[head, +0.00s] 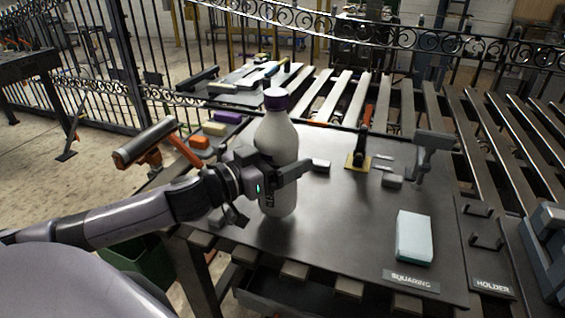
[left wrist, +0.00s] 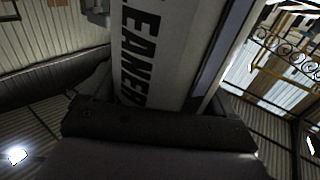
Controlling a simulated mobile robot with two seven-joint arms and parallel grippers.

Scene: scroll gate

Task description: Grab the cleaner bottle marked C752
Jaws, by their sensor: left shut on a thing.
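A white bottle (head: 277,138) with a purple cap stands upright at the front left of the dark worktable (head: 330,240). My left gripper (head: 285,178) reaches in from the left and is shut around the bottle's middle. In the left wrist view the bottle (left wrist: 165,50) fills the upper middle, with large black letters reading "LEANER" in part. The mark C752 is not readable in either view. The bottle's base appears to be at the tabletop; I cannot tell if it touches. My right gripper is not in view.
A pale blue and white block (head: 414,238) lies at the right, near the "SQUARING" label (head: 411,281). A clamp-like tool (head: 432,150) and a small yellow-based stand (head: 358,160) are behind. Coloured blocks (head: 214,128) lie at the back left. The table's centre is clear.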

